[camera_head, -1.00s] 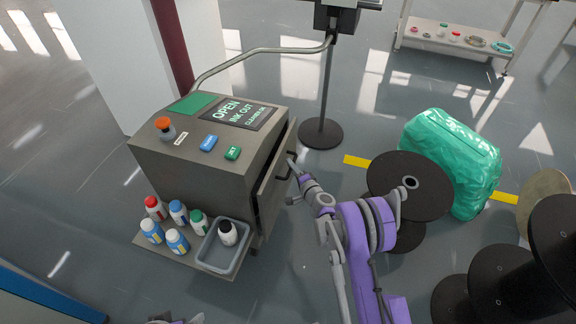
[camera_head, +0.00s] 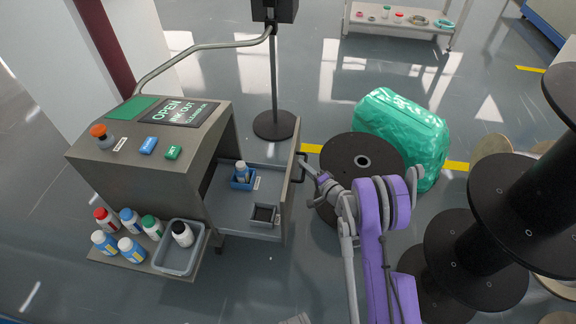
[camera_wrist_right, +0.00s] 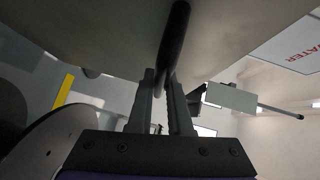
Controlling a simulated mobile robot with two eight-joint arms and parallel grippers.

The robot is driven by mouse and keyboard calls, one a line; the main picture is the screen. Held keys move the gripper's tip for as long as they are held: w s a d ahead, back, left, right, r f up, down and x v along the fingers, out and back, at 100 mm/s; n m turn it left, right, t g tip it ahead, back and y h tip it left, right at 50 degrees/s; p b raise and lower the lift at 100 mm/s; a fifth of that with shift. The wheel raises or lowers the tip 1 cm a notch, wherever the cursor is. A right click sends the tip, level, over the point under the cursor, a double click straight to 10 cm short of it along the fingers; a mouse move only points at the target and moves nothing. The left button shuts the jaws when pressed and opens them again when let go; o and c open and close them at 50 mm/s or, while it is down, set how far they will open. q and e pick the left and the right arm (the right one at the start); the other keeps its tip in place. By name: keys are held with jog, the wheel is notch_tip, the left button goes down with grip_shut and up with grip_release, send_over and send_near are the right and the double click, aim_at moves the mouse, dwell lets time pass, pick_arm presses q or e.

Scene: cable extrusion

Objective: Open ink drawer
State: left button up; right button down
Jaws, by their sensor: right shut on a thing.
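The ink drawer (camera_head: 248,217) stands pulled out of the right side of the grey ink cabinet (camera_head: 135,165). Inside it are a small blue holder with a bottle (camera_head: 242,176) and a small dark-filled tray (camera_head: 263,215). The dark drawer handle (camera_head: 299,169) is on the drawer's front panel. My right gripper (camera_head: 309,170) is at this handle. In the right wrist view its two fingers (camera_wrist_right: 161,100) are closed around the black handle bar (camera_wrist_right: 175,45).
Several bottles and a grey bin (camera_head: 181,262) sit on the cabinet's side shelf. Black spools (camera_head: 362,163) and a green wrapped bundle (camera_head: 403,135) stand right of the drawer. A stand (camera_head: 273,125) rises behind it.

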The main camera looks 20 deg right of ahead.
jog(key=shift+s+d, duration=0.55)
jog(key=shift+d, duration=0.25)
jog(key=shift+s+d, duration=0.55)
jog(key=shift+d, duration=0.25)
jog(key=c, duration=0.8)
grip_release()
jog(key=shift+c, duration=0.2)
jog(key=p+v, duration=0.1)
jog(key=v, duration=0.9)
jog(key=shift+s, duration=0.35)
jog(key=shift+s+d, duration=0.1)
